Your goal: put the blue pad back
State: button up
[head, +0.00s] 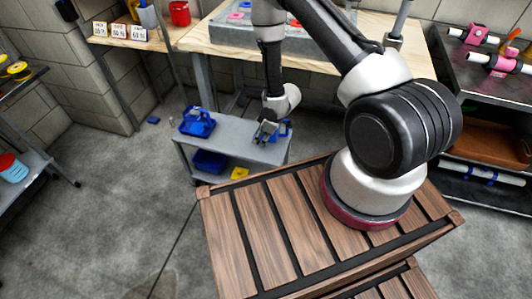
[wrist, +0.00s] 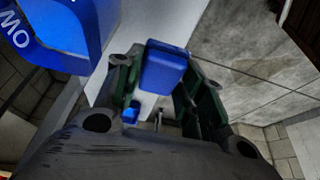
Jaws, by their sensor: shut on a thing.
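My gripper (head: 266,134) is over the right end of a small grey bench. In the wrist view my gripper (wrist: 165,95) has its dark green-black fingers on either side of a blue pad (wrist: 163,68), shut on it. In the head view only a bit of the blue pad (head: 284,130) shows beside my fingers. I cannot tell whether it touches the bench top. A blue holder (head: 197,121) stands at the left end of the bench; a blue body with white letters (wrist: 65,35) fills the wrist view's upper left.
The grey bench (head: 225,146) has a blue bin (head: 209,162) and a yellow piece (head: 240,173) on its lower shelf. A small blue piece (head: 153,120) lies on the floor. A wooden workbench (head: 205,38) behind bears a grey tray (head: 225,36) with pink and blue pieces.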

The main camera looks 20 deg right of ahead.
aim_at(259, 153)
notch_tip(259, 153, down, 8)
jog(key=shift+r, duration=0.1)
jog(key=shift+f, duration=0.2)
jog(key=o, duration=1.1)
jog(key=shift+c, duration=0.2)
jog(key=shift+r, duration=0.15)
